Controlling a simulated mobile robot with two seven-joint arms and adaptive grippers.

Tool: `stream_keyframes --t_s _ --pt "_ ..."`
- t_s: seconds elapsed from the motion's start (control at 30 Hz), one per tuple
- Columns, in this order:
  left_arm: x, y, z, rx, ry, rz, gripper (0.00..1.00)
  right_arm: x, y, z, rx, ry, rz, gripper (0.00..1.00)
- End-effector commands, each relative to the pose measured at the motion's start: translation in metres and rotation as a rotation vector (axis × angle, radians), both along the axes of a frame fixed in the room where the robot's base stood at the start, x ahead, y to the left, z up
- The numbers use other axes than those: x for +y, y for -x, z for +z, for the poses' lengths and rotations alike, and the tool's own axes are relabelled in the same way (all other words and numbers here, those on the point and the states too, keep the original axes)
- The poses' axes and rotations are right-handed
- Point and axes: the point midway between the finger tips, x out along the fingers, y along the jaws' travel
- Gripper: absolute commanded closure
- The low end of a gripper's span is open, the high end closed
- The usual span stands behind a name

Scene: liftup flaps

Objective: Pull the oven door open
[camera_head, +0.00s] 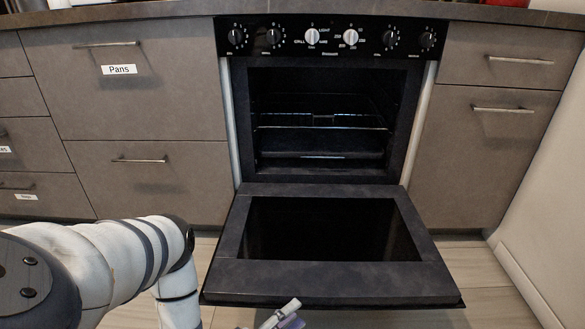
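The oven (322,110) stands in the middle, with its dark cavity and wire racks in plain view. Its black door (330,281) is folded down and lies about level, with its dark glass panel facing up. My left arm comes in from the lower left. My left gripper (282,316) shows only in part at the bottom edge, at the near edge of the door. Whether it touches the door, and how its fingers stand, I cannot tell. My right gripper is not in view.
Grey-brown drawers with bar handles, one labelled Pans (119,70), flank the oven on the left. More cabinet fronts (490,150) stand on the right, beside a white wall or panel (545,200). Wooden floor (470,265) shows free right of the door.

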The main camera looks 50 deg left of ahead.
Motion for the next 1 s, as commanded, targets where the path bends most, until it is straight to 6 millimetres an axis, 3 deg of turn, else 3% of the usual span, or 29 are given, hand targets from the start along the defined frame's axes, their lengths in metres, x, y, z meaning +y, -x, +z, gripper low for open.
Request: stream_keyframes --t_s 0.23,1.0 --pt "0.0 0.004 0.0 -0.002 0.0 0.0 0.67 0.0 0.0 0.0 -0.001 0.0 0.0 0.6" --pt "-0.005 0.075 -0.007 0.0 0.0 0.0 0.67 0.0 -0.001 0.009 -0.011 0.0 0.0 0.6"
